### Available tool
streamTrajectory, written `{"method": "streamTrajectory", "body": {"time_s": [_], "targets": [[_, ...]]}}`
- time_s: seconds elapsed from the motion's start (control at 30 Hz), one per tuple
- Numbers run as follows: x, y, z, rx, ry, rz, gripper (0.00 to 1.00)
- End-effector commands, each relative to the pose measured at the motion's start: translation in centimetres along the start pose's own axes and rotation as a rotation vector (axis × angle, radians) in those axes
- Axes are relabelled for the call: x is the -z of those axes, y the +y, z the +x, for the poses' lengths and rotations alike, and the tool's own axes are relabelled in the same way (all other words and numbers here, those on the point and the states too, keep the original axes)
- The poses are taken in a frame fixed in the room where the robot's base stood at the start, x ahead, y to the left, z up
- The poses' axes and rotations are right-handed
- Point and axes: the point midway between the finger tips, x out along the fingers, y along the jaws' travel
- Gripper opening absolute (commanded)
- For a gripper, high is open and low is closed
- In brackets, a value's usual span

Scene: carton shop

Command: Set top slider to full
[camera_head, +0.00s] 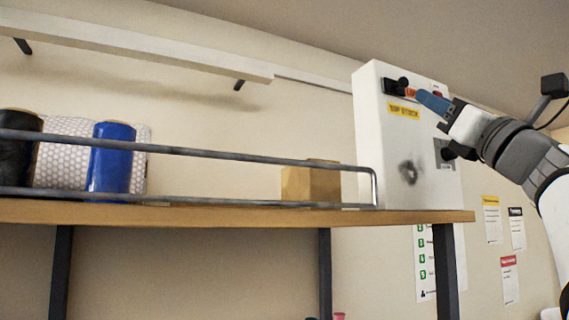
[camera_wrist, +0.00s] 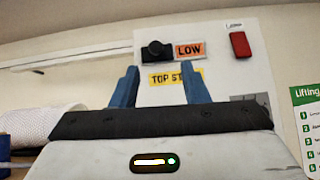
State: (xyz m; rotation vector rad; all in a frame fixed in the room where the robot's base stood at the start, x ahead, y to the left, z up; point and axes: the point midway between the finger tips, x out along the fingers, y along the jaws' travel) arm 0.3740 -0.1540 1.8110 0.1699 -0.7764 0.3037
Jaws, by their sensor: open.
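A white box panel (camera_head: 388,150) stands at the right end of the shelf. Near its top is the top slider, a black knob (camera_head: 403,83) on a dark plate, with an orange sign reading LOW (camera_wrist: 190,49) to its right. A yellow TOP STOCK label (camera_head: 403,110) is below. In the wrist view the knob (camera_wrist: 156,51) shows just above and between my fingertips. My gripper (camera_head: 433,102) has blue fingers, open and empty, to the right of the knob in the head view. The fingers (camera_wrist: 160,78) partly cover the yellow label. I see no contact with the knob.
A red part (camera_wrist: 240,44) sits on the panel's right side, and a grey plate (camera_head: 443,153) lower down. The wooden shelf (camera_head: 230,215) has a metal rail (camera_head: 250,158), a blue roll (camera_head: 110,157), a black roll (camera_head: 17,150) and a cardboard box (camera_head: 311,182).

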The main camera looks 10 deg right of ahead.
Motion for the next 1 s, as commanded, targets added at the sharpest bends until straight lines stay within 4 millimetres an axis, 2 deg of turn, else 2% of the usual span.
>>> {"method": "streamTrajectory", "body": {"time_s": [0.17, 0.3, 0.5, 0.67, 0.93, 1.0], "targets": [[-0.4, 0.6, 1.9, -0.03, 0.007, -0.035, 0.41], [-0.4, 0.8, 4.5, -0.032, 0.007, -0.028, 0.41], [-0.2, 1.0, 7.2, -0.034, 0.007, -0.024, 0.41], [0.0, 1.0, 8.0, -0.032, 0.007, -0.024, 0.41], [0.1, 1.0, 8.1, -0.032, 0.007, -0.024, 0.41], [0.1, 1.0, 8.1, -0.032, 0.006, -0.024, 0.35]]}}
